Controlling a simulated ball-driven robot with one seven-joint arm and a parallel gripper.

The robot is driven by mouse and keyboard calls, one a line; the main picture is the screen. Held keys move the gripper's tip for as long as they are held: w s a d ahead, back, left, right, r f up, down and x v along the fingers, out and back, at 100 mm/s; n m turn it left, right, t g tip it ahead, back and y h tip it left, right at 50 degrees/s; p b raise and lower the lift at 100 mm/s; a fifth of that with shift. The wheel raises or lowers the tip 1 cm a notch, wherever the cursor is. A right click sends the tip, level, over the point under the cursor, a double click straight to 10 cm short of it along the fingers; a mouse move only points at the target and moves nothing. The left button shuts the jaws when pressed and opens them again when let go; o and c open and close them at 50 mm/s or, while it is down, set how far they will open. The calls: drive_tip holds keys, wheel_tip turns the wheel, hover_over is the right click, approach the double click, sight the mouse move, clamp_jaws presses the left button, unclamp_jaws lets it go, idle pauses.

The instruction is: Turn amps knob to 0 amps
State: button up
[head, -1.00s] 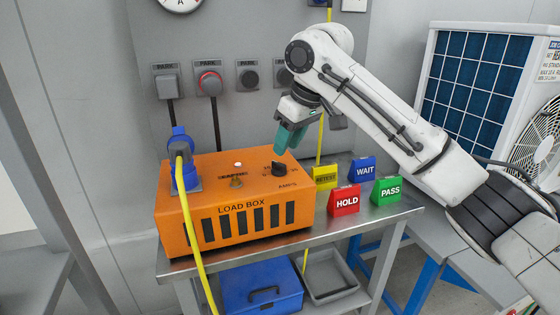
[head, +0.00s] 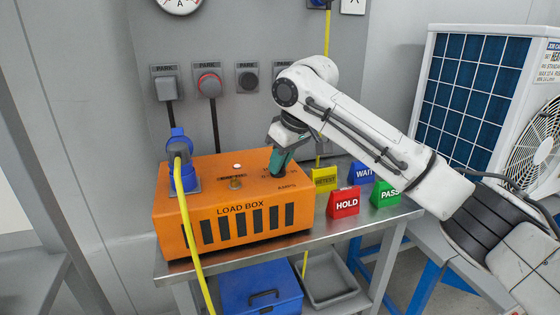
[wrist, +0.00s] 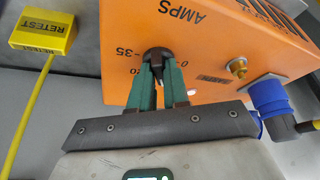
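The orange load box (head: 240,224) stands on the metal bench. Its black amps knob (wrist: 158,54) is on the top face, beside the printed AMPS label. Scale marks including 0 and 35 show around it in the wrist view. My gripper (wrist: 160,66) is down at the knob, with its green fingertips at the knob's two sides. A narrow gap shows between the fingers behind the tips; I cannot tell whether they press on the knob. In the head view my gripper (head: 276,172) hides the knob. The knob's pointer direction cannot be made out.
A brass post (head: 236,183) and a blue plug (head: 181,150) with a yellow cable stand on the box. Yellow RETEST (head: 325,179), red HOLD (head: 344,203), blue WAIT (head: 362,173) and green PASS (head: 386,194) blocks stand to the right.

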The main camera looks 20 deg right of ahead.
clamp_jaws()
drive_tip(key=shift+r+n+p, duration=0.15)
drive_tip(key=shift+n+p, duration=0.15)
drive_tip(key=shift+p, duration=0.45)
drive_tip(key=p, duration=0.2)
drive_tip(key=n+p, duration=0.1)
drive_tip(key=p, duration=0.1)
drive_tip(key=shift+r+n+g+y, duration=0.25)
drive_tip(key=shift+n+g+y, duration=0.05)
drive_tip(key=shift+y, duration=0.1)
drive_tip(key=n+p, duration=0.2)
drive_tip(key=p, duration=0.2)
drive_tip(key=shift+f+n+g+y, duration=0.1)
drive_tip(key=shift+n+g+y, duration=0.2)
drive_tip(key=shift+g, duration=0.1)
drive_tip(key=n+p, duration=0.1)
drive_tip(key=n+g+p, duration=0.1)
drive_tip(key=n, duration=0.1)
drive_tip(key=shift+w+d+f+n+y, duration=0.1)
drive_tip(key=shift+w+f+n+y, duration=0.1)
drive_tip(key=shift+n+y, duration=0.1)
drive_tip(key=shift+f+n+g, duration=0.15)
drive_tip(key=shift+n+g, duration=0.55)
drive_tip(key=shift+n, duration=1.1)
